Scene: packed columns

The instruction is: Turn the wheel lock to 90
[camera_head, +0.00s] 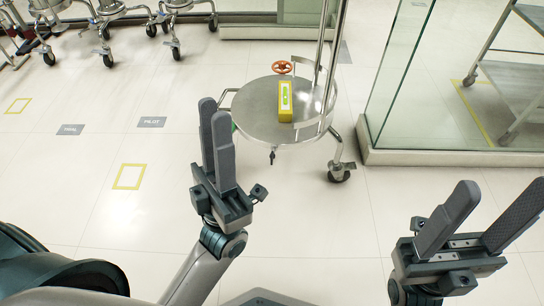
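The wheel lock, a small orange-red handwheel (282,67), sits at the back edge of a round metal cart (250,122). My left gripper (212,120) is in front of the cart's left side, pointing up in the picture, with a narrow gap between its two dark fingers and nothing between them. My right gripper (487,205) is at the lower right, its fingers spread wide and empty. Both grippers are well apart from the handwheel.
A yellow-green box (286,100) stands on the cart in front of the handwheel. Metal poles rise from the cart's right side. A glass-walled case (400,75) stands to the right. More wheeled carts are at the back left. The floor on the left is clear.

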